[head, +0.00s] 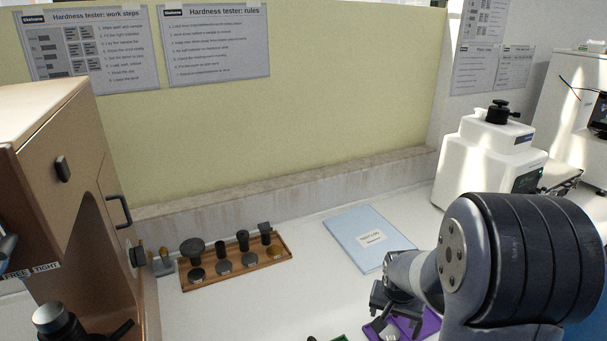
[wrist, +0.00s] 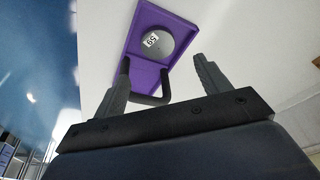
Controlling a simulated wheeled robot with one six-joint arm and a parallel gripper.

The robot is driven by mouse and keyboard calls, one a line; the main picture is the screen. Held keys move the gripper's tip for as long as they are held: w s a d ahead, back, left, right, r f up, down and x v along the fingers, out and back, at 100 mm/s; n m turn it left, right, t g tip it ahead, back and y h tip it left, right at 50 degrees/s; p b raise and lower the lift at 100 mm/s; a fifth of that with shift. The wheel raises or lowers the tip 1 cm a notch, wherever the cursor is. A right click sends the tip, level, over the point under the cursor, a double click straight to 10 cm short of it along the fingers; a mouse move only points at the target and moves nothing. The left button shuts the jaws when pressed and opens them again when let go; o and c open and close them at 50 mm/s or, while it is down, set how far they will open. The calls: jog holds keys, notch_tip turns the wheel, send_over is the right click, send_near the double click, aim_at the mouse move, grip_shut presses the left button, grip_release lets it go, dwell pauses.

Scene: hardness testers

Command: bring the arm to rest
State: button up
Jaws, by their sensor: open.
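My gripper (head: 397,321) is at the lower right of the head view, at the end of my dark arm, over the purple tray (head: 431,323). In the wrist view my gripper (wrist: 163,82) is open, its two fingers apart with nothing between them that I can see held. Beyond the fingertips lies the purple tray (wrist: 125,20), holding a round grey disc (wrist: 151,43) with a white number label.
A wooden rack (head: 237,273) with dark-handled pieces and discs stands at centre left. A brown tester (head: 75,190) stands at left, a white machine (head: 487,160) at right. Bare bench lies between rack and booklet.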

aim_at(389, 331)
jog(key=shift+x, duration=3.55)
jog(key=shift+s+r, duration=0.1)
